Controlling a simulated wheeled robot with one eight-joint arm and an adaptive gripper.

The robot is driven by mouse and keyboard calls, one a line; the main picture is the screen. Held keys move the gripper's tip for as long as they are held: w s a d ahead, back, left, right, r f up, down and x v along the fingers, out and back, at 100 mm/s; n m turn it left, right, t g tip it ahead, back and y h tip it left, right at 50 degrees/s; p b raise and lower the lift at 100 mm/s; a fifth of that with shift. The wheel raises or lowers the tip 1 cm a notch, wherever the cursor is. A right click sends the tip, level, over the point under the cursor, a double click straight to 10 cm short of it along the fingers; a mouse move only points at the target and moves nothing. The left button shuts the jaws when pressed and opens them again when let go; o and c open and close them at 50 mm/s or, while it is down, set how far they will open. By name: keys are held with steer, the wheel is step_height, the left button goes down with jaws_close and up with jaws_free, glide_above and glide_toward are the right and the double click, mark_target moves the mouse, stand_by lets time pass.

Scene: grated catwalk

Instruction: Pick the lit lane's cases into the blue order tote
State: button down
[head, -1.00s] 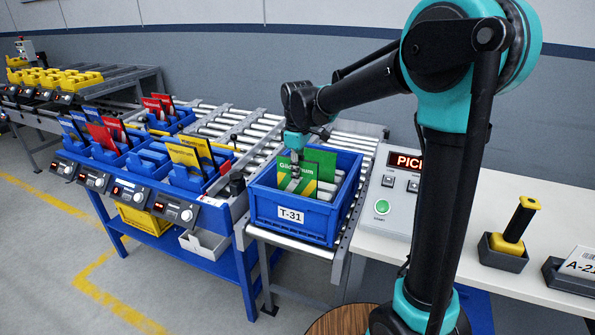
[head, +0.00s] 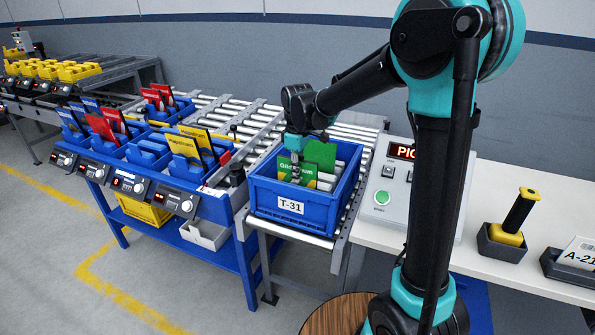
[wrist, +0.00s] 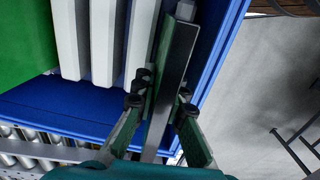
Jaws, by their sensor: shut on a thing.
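My gripper (head: 294,168) is shut on a green and yellow case (head: 308,174), inside the blue order tote (head: 262,201) labelled T-31. The held case stands upright, and its lower part is hidden behind the tote's front wall. In the wrist view my gripper (wrist: 163,96) grips this case (wrist: 177,62) edge-on, close to the tote's wall. Another green case (head: 321,154) stands behind it in the tote. White bars (wrist: 103,38) lie beside the held case. The rack lanes hold yellow cases (head: 197,139), red cases (head: 104,128) and blue cases (head: 72,120). I cannot tell which lane is lit.
The tote stands on a roller conveyor (head: 352,135). A control box (head: 396,185) with a green button is right of it on a white bench (head: 470,255). A black and yellow handled tool (head: 510,235) stands there. Yellow bins (head: 60,70) are far left.

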steer(key=shift+f, duration=1.4)
steer(key=c, duration=1.5)
jaws_free()
steer(key=o, duration=0.4)
steer(key=shift+r, duration=4)
